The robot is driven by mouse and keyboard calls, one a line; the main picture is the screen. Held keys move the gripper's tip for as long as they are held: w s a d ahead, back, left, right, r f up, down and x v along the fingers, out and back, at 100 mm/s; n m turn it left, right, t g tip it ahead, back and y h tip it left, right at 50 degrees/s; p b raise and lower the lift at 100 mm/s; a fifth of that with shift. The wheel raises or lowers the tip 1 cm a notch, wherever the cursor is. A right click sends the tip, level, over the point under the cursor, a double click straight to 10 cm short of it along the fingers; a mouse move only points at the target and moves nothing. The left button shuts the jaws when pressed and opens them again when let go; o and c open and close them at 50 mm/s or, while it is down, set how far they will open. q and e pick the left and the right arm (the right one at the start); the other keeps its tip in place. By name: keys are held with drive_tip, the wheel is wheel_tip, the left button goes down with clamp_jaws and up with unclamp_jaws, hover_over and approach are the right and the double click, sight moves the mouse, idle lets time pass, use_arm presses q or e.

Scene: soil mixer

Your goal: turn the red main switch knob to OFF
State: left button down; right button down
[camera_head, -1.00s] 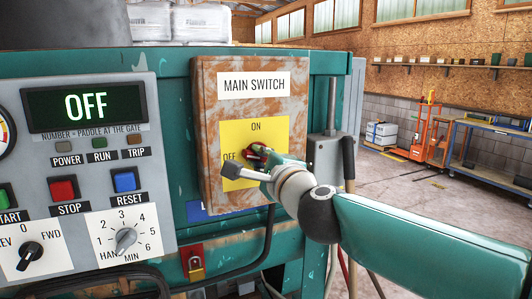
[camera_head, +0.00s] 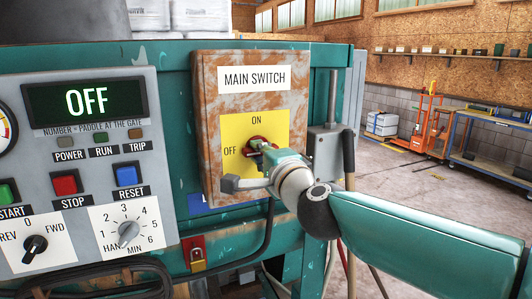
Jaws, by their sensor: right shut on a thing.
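The red main switch knob (camera_head: 253,143) is on the yellow plate (camera_head: 238,128) of the rusty switch box (camera_head: 206,120). ON is marked above the knob and OFF to its left. My right gripper (camera_head: 258,158) comes in from the lower right and is shut on the knob, hiding much of it. I cannot tell where the knob points. A grey finger part (camera_head: 240,183) of this gripper reaches left across the plate's lower edge. My left gripper is not in view.
Left of the box is a grey control panel (camera_head: 90,170) with a display (camera_head: 86,104) reading OFF, buttons and dials. A padlock (camera_head: 196,258) hangs below the box. A cable (camera_head: 268,235) runs down beneath it. Open floor, an orange lift (camera_head: 428,128) and a workbench (camera_head: 490,158) lie behind right.

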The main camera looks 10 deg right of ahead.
drive_tip(key=c, duration=1.1)
unclamp_jaws()
drive_tip(key=shift+f, duration=0.15)
drive_tip(key=s, duration=0.4)
drive_tip(key=s+d, duration=0.1)
drive_tip(key=s, duration=0.2)
drive_tip(key=s+d, duration=0.1)
drive_tip(key=s, duration=0.3)
drive_tip(key=shift+s+d, duration=0.15)
drive_tip(key=shift+s, duration=0.2)
drive_tip(key=shift+d, duration=0.1)
